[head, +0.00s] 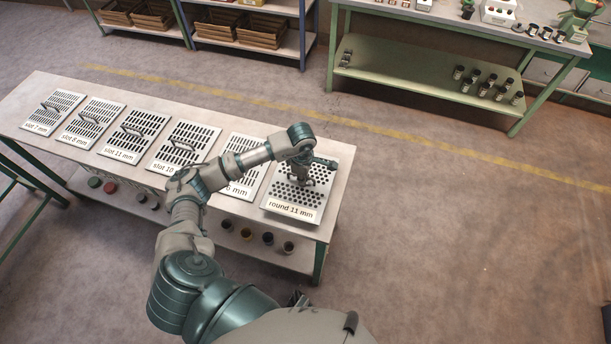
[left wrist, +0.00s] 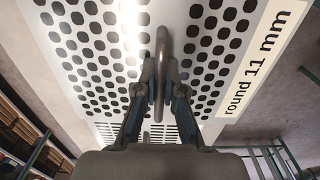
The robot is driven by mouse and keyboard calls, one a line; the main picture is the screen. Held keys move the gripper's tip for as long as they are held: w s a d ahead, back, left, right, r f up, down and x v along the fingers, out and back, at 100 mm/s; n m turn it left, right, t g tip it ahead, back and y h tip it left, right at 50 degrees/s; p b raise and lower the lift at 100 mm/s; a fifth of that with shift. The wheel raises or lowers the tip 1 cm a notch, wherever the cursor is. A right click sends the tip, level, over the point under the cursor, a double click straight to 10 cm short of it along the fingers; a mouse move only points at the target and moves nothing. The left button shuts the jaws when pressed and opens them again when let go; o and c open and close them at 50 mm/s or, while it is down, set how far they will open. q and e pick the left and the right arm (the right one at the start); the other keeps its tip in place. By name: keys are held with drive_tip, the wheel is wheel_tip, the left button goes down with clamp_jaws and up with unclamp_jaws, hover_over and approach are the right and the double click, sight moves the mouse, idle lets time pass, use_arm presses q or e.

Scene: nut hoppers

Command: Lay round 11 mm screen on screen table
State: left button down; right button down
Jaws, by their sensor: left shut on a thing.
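The round 11 mm screen (head: 314,204) is a pale plate with round holes and a label at its front edge. In the head view it is at the right end of a row of screens on a long table. My left gripper (head: 303,178) is over its middle. In the left wrist view the screen (left wrist: 100,60) fills the upper part, and my left gripper (left wrist: 160,85) is shut on its curved handle (left wrist: 162,45). I cannot tell whether the screen is lifted off the table. My right gripper is not in view. No thing in view is marked as the screen table.
Several slotted screens, such as slot 11 mm (head: 133,137), lie to the left on the same long table (head: 45,88). A green bench (head: 430,80) with jars stands at the back. Wooden crates (head: 262,30) sit on shelves.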

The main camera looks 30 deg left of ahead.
use_arm(q)
drive_tip(key=shift+w+a+f, duration=0.1)
drive_tip(key=shift+w+a, duration=0.2)
drive_tip(key=shift+w, duration=0.35)
drive_tip(key=shift+w+a+f, duration=0.1)
drive_tip(key=shift+w+a, duration=0.2)
drive_tip(key=shift+w, duration=0.45)
drive_tip(key=f, duration=0.1)
drive_tip(key=d+f, duration=0.1)
drive_tip(key=shift+f, duration=0.4)
drive_tip(key=shift+d+f, duration=0.1)
drive_tip(key=shift+f, duration=0.05)
drive_tip(key=shift+a+f, duration=0.1)
drive_tip(key=shift+a, duration=0.1)
drive_tip(key=c, duration=1.5)
unclamp_jaws()
drive_tip(key=shift+a, duration=0.15)
drive_tip(key=shift+c, duration=0.2)
drive_tip(key=shift+o, duration=1.3)
drive_tip(key=shift+a+f, duration=0.1)
drive_tip(key=shift+a, duration=0.05)
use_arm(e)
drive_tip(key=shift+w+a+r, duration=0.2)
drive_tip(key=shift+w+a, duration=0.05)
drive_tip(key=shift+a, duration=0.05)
